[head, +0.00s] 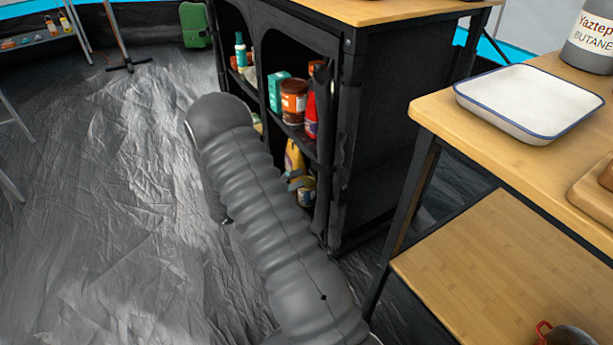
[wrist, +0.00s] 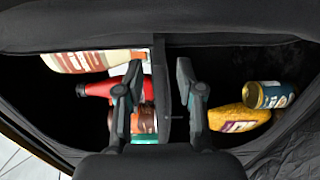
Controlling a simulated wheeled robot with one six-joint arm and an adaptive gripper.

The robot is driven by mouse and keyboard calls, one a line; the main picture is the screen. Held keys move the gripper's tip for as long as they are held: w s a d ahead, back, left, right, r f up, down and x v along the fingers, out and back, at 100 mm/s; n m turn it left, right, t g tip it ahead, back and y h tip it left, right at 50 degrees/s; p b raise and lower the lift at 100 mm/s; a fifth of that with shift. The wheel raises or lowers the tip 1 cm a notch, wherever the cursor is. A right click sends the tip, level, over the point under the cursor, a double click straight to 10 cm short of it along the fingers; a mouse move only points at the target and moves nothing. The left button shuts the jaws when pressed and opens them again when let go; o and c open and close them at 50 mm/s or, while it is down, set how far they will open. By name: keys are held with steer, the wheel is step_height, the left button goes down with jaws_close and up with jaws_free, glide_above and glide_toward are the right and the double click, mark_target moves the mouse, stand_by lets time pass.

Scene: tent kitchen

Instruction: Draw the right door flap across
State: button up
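The black fabric cupboard (head: 385,130) stands right of my arm in the head view, its front open on shelves. The right door flap (head: 324,150) appears as a dark gathered strip along the right edge of the right-hand opening, not across it. In the wrist view, my gripper (wrist: 158,78) is open, its two fingers apart in front of the opening, with a shelf edge (wrist: 163,110) showing behind the gap. I see nothing held. Dark fabric (wrist: 160,32) crosses the top of this view; I cannot tell whether it is the flap.
Inside are a red bottle (wrist: 95,89), a yellow packet (wrist: 238,118) and a jar (wrist: 268,95). A wooden table (head: 435,105) with a white tray (head: 530,100) stands close on the right. The grey floor (head: 110,200) on the left is clear.

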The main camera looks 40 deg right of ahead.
mark_target(311, 173)
steer(key=shift+s+d, duration=0.1)
steer(key=shift+d, duration=1.8)
steer(key=shift+c, duration=0.2)
jaws_close()
